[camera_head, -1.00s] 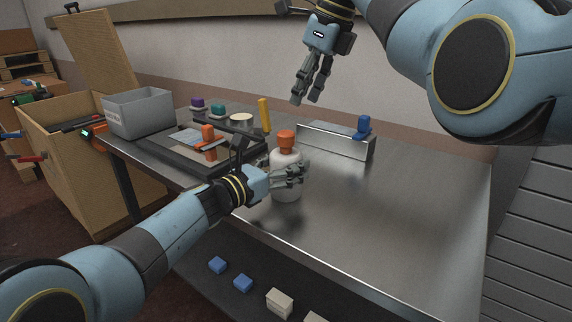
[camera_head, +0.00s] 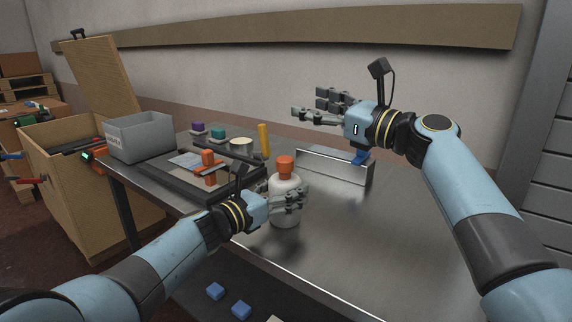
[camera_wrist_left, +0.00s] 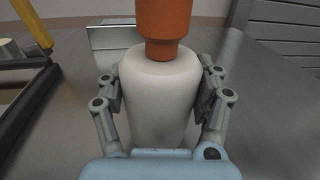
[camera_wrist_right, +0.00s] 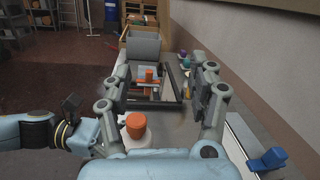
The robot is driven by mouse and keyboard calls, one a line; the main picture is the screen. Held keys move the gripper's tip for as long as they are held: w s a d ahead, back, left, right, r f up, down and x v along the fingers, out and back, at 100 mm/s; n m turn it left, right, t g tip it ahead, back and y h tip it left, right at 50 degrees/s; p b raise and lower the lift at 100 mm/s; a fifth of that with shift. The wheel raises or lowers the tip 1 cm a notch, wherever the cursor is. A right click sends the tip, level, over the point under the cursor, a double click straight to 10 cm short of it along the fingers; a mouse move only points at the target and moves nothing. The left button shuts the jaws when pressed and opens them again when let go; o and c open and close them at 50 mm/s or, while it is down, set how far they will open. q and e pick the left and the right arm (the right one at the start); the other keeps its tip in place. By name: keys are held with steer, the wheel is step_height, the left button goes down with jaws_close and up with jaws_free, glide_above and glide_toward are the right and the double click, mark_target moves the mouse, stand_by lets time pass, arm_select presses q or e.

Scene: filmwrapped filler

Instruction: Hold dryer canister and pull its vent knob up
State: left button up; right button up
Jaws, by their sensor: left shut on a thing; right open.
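The dryer canister (camera_head: 285,187) is a whitish bottle shape standing upright on the metal table, with an orange vent knob (camera_head: 285,166) on top. My left gripper (camera_head: 292,199) is shut around the canister body. In the left wrist view its fingers press both sides of the canister (camera_wrist_left: 160,95), below the orange knob (camera_wrist_left: 163,25). My right gripper (camera_head: 308,103) is open and empty, raised above the table to the right of and higher than the knob. In the right wrist view the orange knob (camera_wrist_right: 136,125) shows low between the open fingers, farther off.
A metal stand with a blue handle (camera_head: 361,157) is behind the canister, under my right wrist. A dark tray (camera_head: 180,185) with orange parts, a yellow post (camera_head: 263,139) and a grey bin (camera_head: 140,138) lie left. The table's right part is clear.

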mark_target(292, 165)
steer(key=s+d+f+m+h, duration=0.1)
steer(key=s+f, duration=0.2)
steer(key=f, duration=0.3)
steer(key=s+d+f+m, duration=0.1)
steer(key=s+d+f, duration=0.15)
steer(key=f, duration=0.35)
steer(key=x, duration=0.7)
steer(key=f+x, duration=0.1)
steer(key=x, duration=0.3)
steer(key=shift+s+a, duration=0.2)
steer(key=shift+a, duration=0.25)
jaws_close()
steer(key=shift+r, duration=0.15)
